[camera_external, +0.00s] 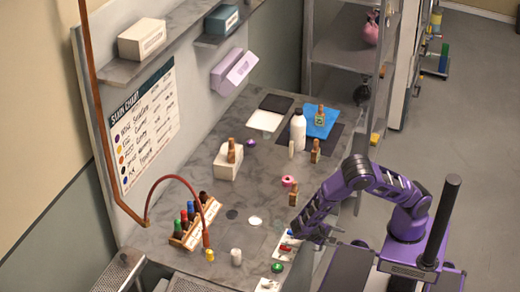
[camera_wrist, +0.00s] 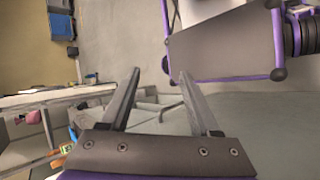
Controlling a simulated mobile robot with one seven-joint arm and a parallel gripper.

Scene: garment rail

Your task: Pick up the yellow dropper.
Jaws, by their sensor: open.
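A small yellow-topped item (camera_external: 209,255), which looks like the yellow dropper, stands on the grey counter (camera_external: 185,258) near its front left, just below the lower end of a brown hose. It is too small to make out its shape. My gripper (camera_external: 328,234) is at the counter's right edge, well to the right of the yellow item. In the wrist view my gripper (camera_wrist: 158,76) is open, with nothing between its fingers. The yellow item cannot be made out in the wrist view.
A wooden rack (camera_external: 194,223) of bottles with coloured tops stands behind the yellow item. A white cylinder (camera_external: 236,257) stands close on its right. Red and blue items (camera_external: 287,247) lie on a white card near my gripper. A brown hose (camera_external: 165,180) arches over the left side.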

